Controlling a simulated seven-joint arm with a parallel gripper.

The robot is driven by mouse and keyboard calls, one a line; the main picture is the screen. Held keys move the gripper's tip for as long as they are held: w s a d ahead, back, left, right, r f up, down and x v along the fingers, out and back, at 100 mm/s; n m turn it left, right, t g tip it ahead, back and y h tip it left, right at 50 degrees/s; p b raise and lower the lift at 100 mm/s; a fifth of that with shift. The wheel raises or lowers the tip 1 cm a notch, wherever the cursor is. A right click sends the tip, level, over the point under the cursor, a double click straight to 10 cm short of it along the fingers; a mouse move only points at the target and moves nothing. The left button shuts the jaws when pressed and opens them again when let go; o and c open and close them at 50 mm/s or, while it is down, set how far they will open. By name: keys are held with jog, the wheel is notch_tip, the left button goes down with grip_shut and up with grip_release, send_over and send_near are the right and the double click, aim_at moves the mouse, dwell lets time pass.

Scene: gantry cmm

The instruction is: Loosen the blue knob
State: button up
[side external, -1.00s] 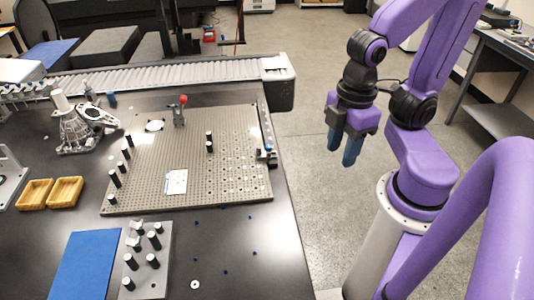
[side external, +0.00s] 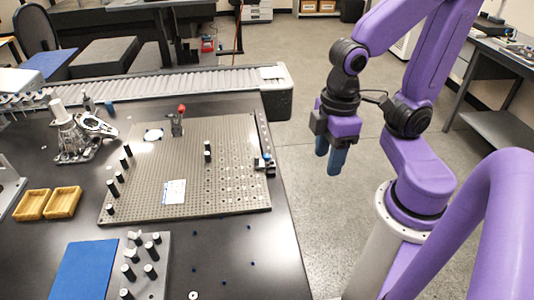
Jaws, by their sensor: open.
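A small blue knob (side external: 266,157) shows on a dark and metallic fixture (side external: 264,166) at the right edge of the perforated plate (side external: 225,195). The knob is small in this view, and its threads and seating cannot be made out. My gripper (side external: 329,166), with two blue fingers, is open and empty. It hangs pointing down to the right of the fixture, past the table's edge, apart from the knob.
The plate carries several black posts (side external: 207,151) and a red-topped clamp (side external: 178,121). Yellow trays (side external: 62,201), a blue mat (side external: 84,270) and a metal casting (side external: 70,135) lie to the left. A conveyor (side external: 170,84) runs behind. The space between gripper and fixture looks clear.

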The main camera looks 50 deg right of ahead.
jog(key=w+f+m, duration=0.1)
jog(key=w+m, duration=0.9)
jog(key=w, duration=0.1)
jog(key=m, duration=2.5)
send_over(267, 156)
notch_tip(267, 156, down, 9)
notch_tip(267, 156, down, 17)
jog(key=shift+w+f, duration=0.1)
grip_shut()
